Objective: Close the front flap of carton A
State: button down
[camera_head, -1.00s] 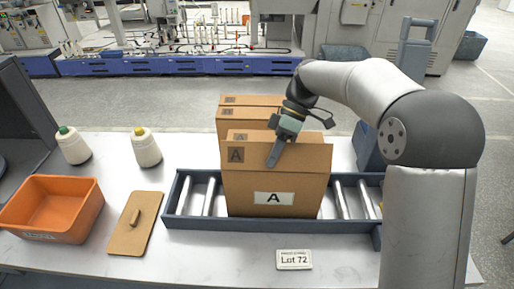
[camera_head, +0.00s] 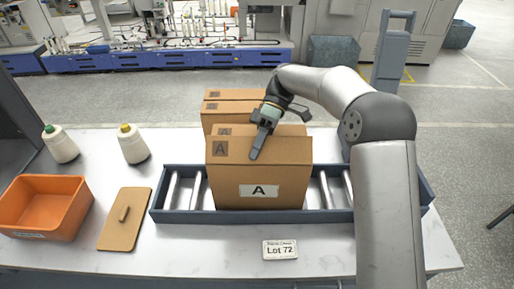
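Carton A (camera_head: 230,190) is a brown box with a white "A" label, standing upright on a roller conveyor. Its front flap (camera_head: 290,150) stands up along the top of the front face, with a small dark "A" mark at its left. Another flap edge (camera_head: 240,130) shows just behind it, and the box's opening is hidden. My gripper (camera_head: 255,154) reaches down from the upper right, its fingertips in front of the front flap. Whether they touch it I cannot tell. The fingers show as one narrow bar, look shut, and hold nothing.
A second brown carton (camera_head: 232,106) stands behind carton A. The roller conveyor (camera_head: 180,216) has low dark rails. To the left are two thread cones (camera_head: 133,146), an orange bin (camera_head: 40,222) and a tan board with a handle (camera_head: 112,232). A "Lot 72" card (camera_head: 280,250) lies in front.

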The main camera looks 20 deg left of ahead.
jog(key=c, duration=1.6)
grip_release()
jog(key=shift+r, duration=0.1)
jog(key=shift+r+b, duration=0.35)
jog(key=shift+b, duration=0.15)
jog(key=s+d+r+b, duration=0.3)
jog(key=s+d+r, duration=0.5)
jog(key=s+r, duration=0.3)
jog(key=shift+d+r, duration=0.3)
jog(key=shift+r, duration=0.25)
